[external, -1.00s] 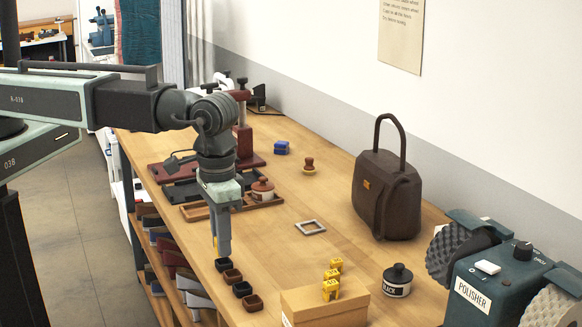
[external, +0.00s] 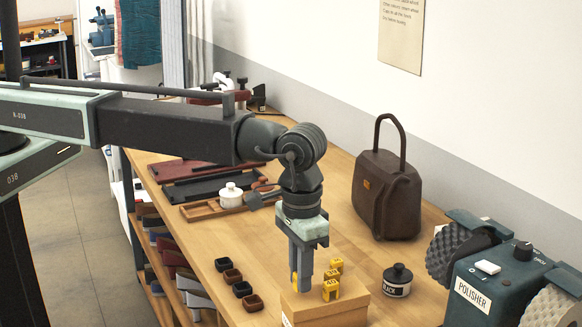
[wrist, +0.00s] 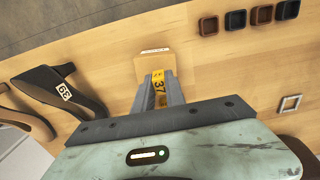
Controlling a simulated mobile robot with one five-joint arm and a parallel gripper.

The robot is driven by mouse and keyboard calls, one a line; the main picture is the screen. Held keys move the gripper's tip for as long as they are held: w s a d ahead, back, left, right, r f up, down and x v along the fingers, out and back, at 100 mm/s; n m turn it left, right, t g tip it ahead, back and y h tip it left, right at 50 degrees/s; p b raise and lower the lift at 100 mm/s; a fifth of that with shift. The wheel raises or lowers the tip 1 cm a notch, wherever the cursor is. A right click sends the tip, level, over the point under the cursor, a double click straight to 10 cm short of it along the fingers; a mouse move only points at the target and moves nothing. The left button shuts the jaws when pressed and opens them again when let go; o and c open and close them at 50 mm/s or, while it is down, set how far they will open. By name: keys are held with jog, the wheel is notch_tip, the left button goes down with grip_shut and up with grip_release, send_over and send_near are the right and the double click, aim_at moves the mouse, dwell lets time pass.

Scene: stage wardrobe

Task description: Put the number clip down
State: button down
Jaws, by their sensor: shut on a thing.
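My gripper (external: 301,287) points down over the near left part of a cardboard box (external: 320,310). It is shut on a yellow number clip (external: 295,281), mostly hidden behind a finger in the external view. In the wrist view, the clip (wrist: 158,78) reads "37" between the fingers, with the box (wrist: 152,66) beneath. I cannot tell whether the held clip touches the box top.
A row of small dark cups (external: 233,276) lies left of the box. A black-labelled jar (external: 397,280), a brown handbag (external: 387,195) and a polisher (external: 505,285) stand to the right. A shoe tagged 39 (wrist: 62,90) shows in the wrist view.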

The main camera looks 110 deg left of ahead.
jog(key=shift+f, duration=0.9)
jog(key=shift+r, duration=0.25)
jog(key=shift+f, duration=0.25)
jog(key=c, duration=1.4)
grip_release()
jog(key=shift+r, duration=0.1)
notch_tip(320, 180, up, 13)
jog(key=p, duration=1.2)
jog(key=s+a+m, duration=0.2)
jog(key=s+m, duration=0.1)
jog(key=s, duration=0.6)
jog(key=s+a+m, duration=0.2)
jog(key=s+m, duration=0.1)
jog(key=s, duration=0.6)
jog(key=s+a+m, duration=0.3)
jog(key=s, duration=0.6)
jog(key=shift+s+f, duration=0.3)
jog(key=shift+f, duration=0.05)
